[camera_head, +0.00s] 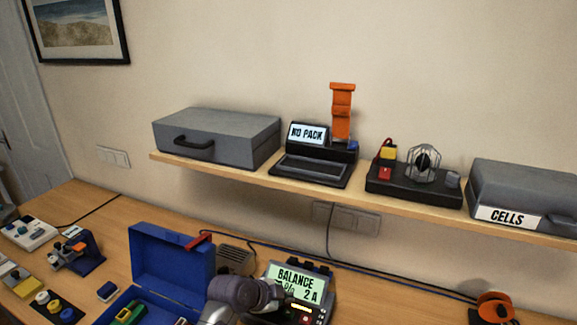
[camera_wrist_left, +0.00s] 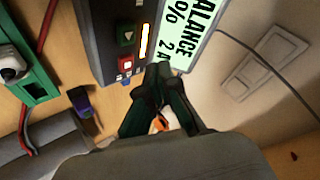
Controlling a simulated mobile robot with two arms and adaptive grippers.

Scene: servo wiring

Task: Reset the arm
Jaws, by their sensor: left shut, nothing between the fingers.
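My left gripper (camera_head: 276,294) is in front of the charger (camera_head: 322,290), whose green screen reads BALANCE and 2 A. In the left wrist view, the dark fingertips (camera_wrist_left: 160,72) are together and empty, close to the charger's (camera_wrist_left: 100,35) lower edge; I cannot tell whether they touch it. The charger shows a green button, a red button and a lit strip. A small orange piece (camera_wrist_left: 160,123) shows between the finger links. An upright orange arm-like piece (camera_head: 342,110) stands behind the NO PACK unit (camera_head: 317,160) on the shelf. My right gripper is in neither view.
The open blue box (camera_head: 172,262) stands left of my left arm. The shelf (camera_head: 400,206) above the bench carries a grey case (camera_head: 218,135), a black stand (camera_head: 412,185) and the CELLS case (camera_head: 525,190). An orange reel (camera_head: 495,306) is at right.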

